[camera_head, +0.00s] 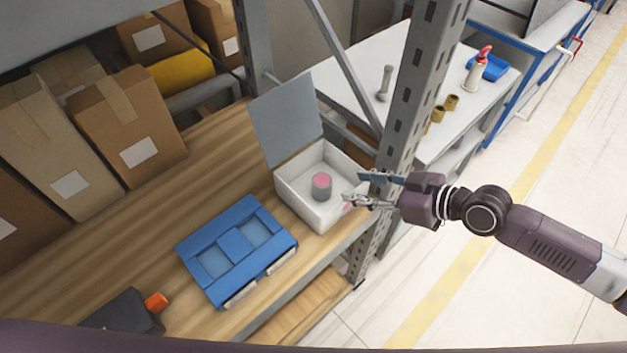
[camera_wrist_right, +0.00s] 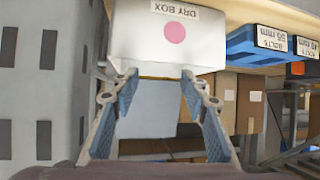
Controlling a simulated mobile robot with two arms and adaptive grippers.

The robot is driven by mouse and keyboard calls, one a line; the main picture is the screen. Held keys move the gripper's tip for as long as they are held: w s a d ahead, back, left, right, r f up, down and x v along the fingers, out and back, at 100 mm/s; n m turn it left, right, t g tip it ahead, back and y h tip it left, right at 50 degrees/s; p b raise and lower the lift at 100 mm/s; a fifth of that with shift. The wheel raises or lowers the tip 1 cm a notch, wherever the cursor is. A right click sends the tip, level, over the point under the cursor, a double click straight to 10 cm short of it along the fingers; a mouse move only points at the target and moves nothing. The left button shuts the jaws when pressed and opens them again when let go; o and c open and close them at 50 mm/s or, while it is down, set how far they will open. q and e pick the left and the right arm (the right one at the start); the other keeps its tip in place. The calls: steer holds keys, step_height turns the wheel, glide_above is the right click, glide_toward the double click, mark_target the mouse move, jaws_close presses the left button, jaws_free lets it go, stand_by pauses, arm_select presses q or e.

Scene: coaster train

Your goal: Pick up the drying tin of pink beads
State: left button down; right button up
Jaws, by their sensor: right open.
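The drying tin (camera_head: 322,187), a small grey cylinder with a pink top, stands upright inside an open white box (camera_head: 287,198) on the wooden shelf. The box's grey lid (camera_head: 283,122) is tilted up at the back. My right gripper (camera_head: 347,201) is open and empty by the box's right side, apart from the tin. In the right wrist view the gripper (camera_wrist_right: 160,76) faces the box front (camera_wrist_right: 140,38), labelled DRY BOX with a pink dot; the tin is hidden there. My left gripper is not in view.
A blue bin (camera_head: 237,250) lies left of the box on the shelf (camera_head: 120,235). A perforated metal upright (camera_head: 413,85) stands close to my right gripper. Cardboard boxes (camera_head: 130,125) stand at the back left. A dark object with an orange part (camera_head: 155,301) is at front left.

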mark_target(324, 181)
steer(key=p+x, duration=0.1)
steer(key=x, duration=0.3)
steer(key=shift+a+f, duration=0.1)
steer(key=shift+w+a+f, duration=0.25)
steer(key=shift+w+a+f+p, duration=0.2)
steer(key=shift+w+a+p, duration=0.1)
steer(key=shift+a+p, duration=0.15)
steer(key=x, duration=0.3)
steer(key=shift+a+p, duration=0.1)
steer(key=shift+p, duration=0.2)
steer(key=shift+w+a+f, duration=0.3)
steer(key=shift+a, duration=0.05)
steer(key=shift+s+d, duration=0.1)
steer(key=shift+c, duration=1)
steer(key=c, duration=0.7)
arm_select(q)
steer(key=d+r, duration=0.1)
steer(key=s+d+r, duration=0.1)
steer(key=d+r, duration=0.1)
arm_select(e)
steer(key=shift+r, duration=0.1)
